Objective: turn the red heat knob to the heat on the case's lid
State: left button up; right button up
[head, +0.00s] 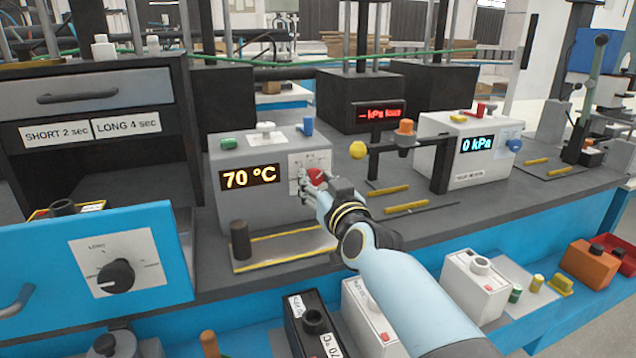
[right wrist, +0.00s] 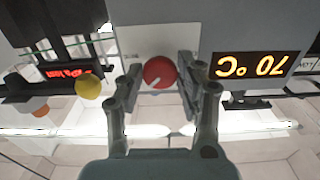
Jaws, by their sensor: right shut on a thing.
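The red heat knob (head: 317,177) sits on the white dial plate on the front of a grey heater box (head: 262,205). The box's display (head: 250,177) reads 70 °C. My right gripper (head: 309,184) is shut on the knob; in the right wrist view its fingers (right wrist: 158,80) stand on both sides of the round red knob (right wrist: 160,72), which has a pale mark at its lower left. A black case (head: 312,325) stands low at the front with white labels on its lid; one seems to show 70, partly cut off. My left gripper is not in view.
A yellow ball (head: 358,150) on a bracket stands right of the knob. A white unit (head: 470,150) shows 0 kPa. A blue drawer front (head: 60,270) with a black knob (head: 116,276) juts out at left. White cases (head: 475,283) stand below the bench.

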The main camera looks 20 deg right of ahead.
jog(key=m, duration=0.8)
jog(key=shift+m, duration=0.3)
dwell(0.5)
jog(key=o, duration=1.1)
jog(key=shift+s, duration=0.15)
